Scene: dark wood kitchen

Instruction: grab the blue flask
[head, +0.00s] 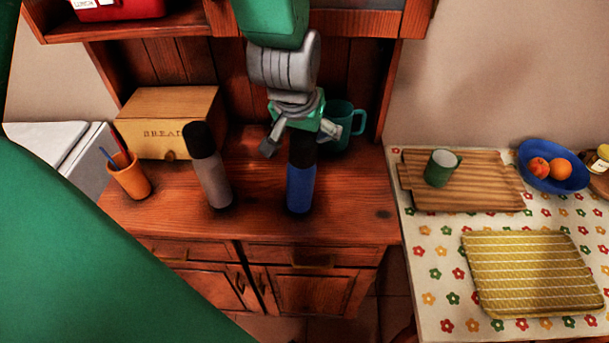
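The blue flask (300,188) stands upright on the wooden cabinet top, with a blue body and a black upper part. My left gripper (299,139) hangs down from above at the flask's top. Its fingers are spread apart, one to each side of the black part in the picture. I see no finger closed on the flask, and cannot tell how far the fingers are from it in depth. The gripper hides the very top of the flask. My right gripper is not in view.
A grey flask (211,178) with a black top stands to the left. An orange cup (131,179) and a bread box (167,120) are further left. A teal mug (345,123) stands behind the blue flask. A shelf (185,23) overhangs the cabinet. A table (435,285) is at right.

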